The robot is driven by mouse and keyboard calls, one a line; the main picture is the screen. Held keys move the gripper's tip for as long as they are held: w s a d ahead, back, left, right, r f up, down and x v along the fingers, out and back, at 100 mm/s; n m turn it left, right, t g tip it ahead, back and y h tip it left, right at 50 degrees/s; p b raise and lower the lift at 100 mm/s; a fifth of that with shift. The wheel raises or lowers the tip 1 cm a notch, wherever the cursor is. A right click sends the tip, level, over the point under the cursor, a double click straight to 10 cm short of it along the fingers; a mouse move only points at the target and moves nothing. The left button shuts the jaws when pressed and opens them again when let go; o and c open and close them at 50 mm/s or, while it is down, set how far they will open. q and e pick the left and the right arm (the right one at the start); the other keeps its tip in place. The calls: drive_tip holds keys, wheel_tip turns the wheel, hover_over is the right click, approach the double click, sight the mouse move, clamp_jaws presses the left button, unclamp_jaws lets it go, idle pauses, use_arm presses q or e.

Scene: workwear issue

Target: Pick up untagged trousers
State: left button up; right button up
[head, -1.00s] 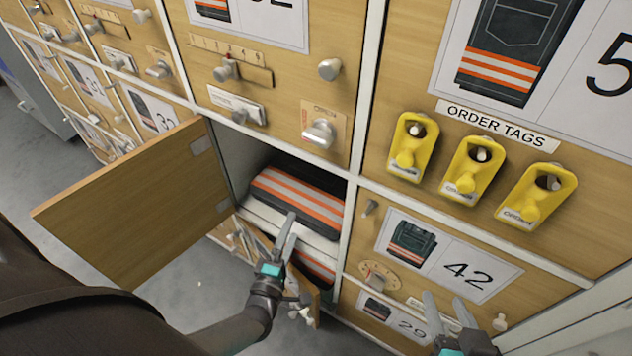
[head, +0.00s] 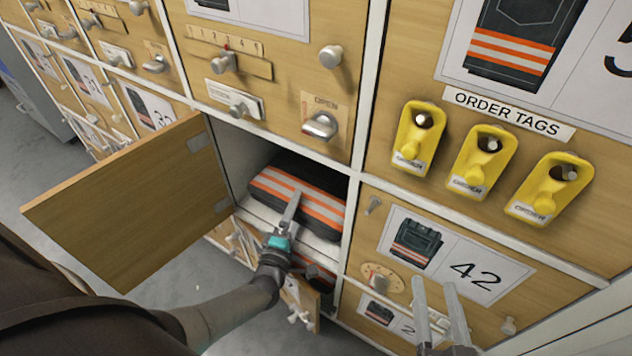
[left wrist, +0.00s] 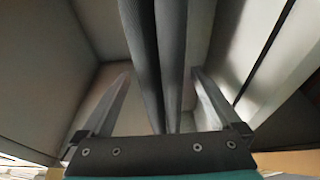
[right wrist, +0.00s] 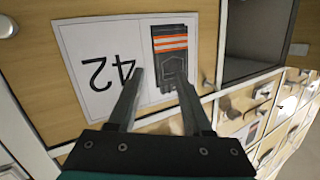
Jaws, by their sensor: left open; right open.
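Folded dark trousers with orange and grey reflective stripes (head: 300,203) lie in the open locker compartment, on its white floor edge. My left gripper (head: 292,212) is open at the mouth of the compartment, in front of the trousers. In the left wrist view the left gripper's fingers (left wrist: 160,100) stand apart on either side of the dark folded edge of the trousers (left wrist: 150,50). No tag shows on the visible part of the trousers; their back is hidden. My right gripper (head: 437,300) is open and empty in front of the door marked 42 (head: 455,268).
The compartment's wooden door (head: 120,205) stands open to the left. Below, another door (head: 300,300) is ajar, with striped clothing behind it. Three yellow order tags (head: 482,162) hang on the panel at right. Knobs and latches stick out from nearby doors.

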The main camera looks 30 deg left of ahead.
use_arm(q)
drive_tip(key=shift+w+a, duration=0.1)
drive_tip(key=shift+w, duration=0.6)
clamp_jaws()
idle(0.5)
drive_tip(key=shift+r, duration=0.2)
